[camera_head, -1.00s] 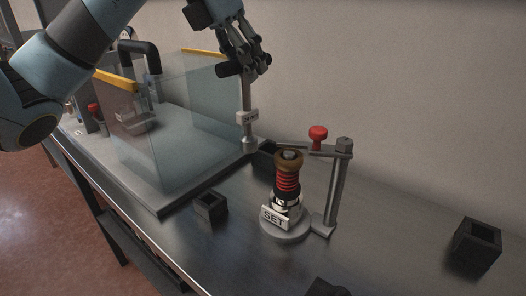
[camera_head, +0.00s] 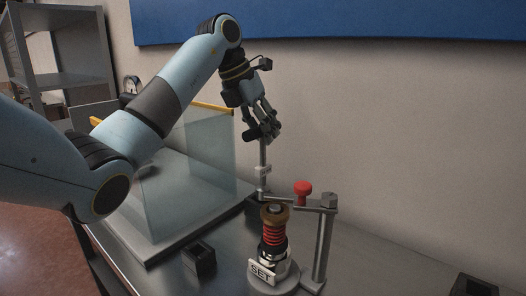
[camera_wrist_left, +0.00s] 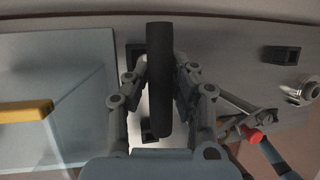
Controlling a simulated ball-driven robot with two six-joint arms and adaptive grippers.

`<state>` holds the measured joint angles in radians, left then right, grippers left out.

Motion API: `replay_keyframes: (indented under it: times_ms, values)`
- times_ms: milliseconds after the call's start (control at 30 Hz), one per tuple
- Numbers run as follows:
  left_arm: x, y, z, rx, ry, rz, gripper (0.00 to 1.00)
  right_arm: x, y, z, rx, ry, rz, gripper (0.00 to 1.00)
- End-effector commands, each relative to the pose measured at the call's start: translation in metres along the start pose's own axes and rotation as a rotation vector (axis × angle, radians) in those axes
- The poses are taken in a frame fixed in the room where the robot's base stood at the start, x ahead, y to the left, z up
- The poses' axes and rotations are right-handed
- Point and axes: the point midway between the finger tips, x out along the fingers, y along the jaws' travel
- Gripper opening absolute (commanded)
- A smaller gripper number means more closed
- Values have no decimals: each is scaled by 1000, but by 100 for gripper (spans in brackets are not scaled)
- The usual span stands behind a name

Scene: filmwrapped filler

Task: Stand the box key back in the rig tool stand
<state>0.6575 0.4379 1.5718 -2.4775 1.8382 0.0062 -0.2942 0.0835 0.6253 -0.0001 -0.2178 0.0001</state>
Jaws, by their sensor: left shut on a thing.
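The box key (camera_head: 263,155) has a dark cross handle and a thin steel shaft with a pale tag, and hangs about upright. My left gripper (camera_head: 268,132) is shut on its handle. In the left wrist view the dark handle (camera_wrist_left: 160,75) lies between the fingers of my left gripper (camera_wrist_left: 160,100). The shaft's lower end is near a black holder (camera_head: 252,204) behind the spring rig; whether it is inside cannot be told. Another black open-topped square holder (camera_head: 200,258) stands in front of the glass enclosure. Which holder is the rig tool stand is unclear. My right gripper is not in view.
The spring rig (camera_head: 274,236) with a SET plate stands right of the key, beside a post and arm (camera_head: 324,240) with a red knob (camera_head: 302,188). A glass enclosure (camera_head: 205,150) stands left. Another black holder (camera_head: 474,286) is at the lower right edge.

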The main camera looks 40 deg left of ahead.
Motion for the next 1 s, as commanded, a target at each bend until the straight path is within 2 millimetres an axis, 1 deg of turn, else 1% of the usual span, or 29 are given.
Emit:
replay_keyframes:
  times_ms: [100,167,300,400,767,800,967,1000]
  values:
    - [6,5,3,1,-1,-1,0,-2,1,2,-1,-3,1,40]
    - [13,7,0,1,2,-2,0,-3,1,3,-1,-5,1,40]
    - [33,10,-8,1,2,-2,0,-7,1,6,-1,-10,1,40]
    - [40,12,-11,1,-1,0,0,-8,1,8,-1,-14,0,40]
    - [45,13,-13,2,-1,0,0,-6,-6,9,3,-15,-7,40]
    - [46,13,-13,1,0,0,24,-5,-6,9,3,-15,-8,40]
    - [45,13,-13,1,-1,-1,45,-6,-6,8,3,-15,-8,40]
    - [45,13,-13,1,-1,0,46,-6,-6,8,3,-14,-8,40]
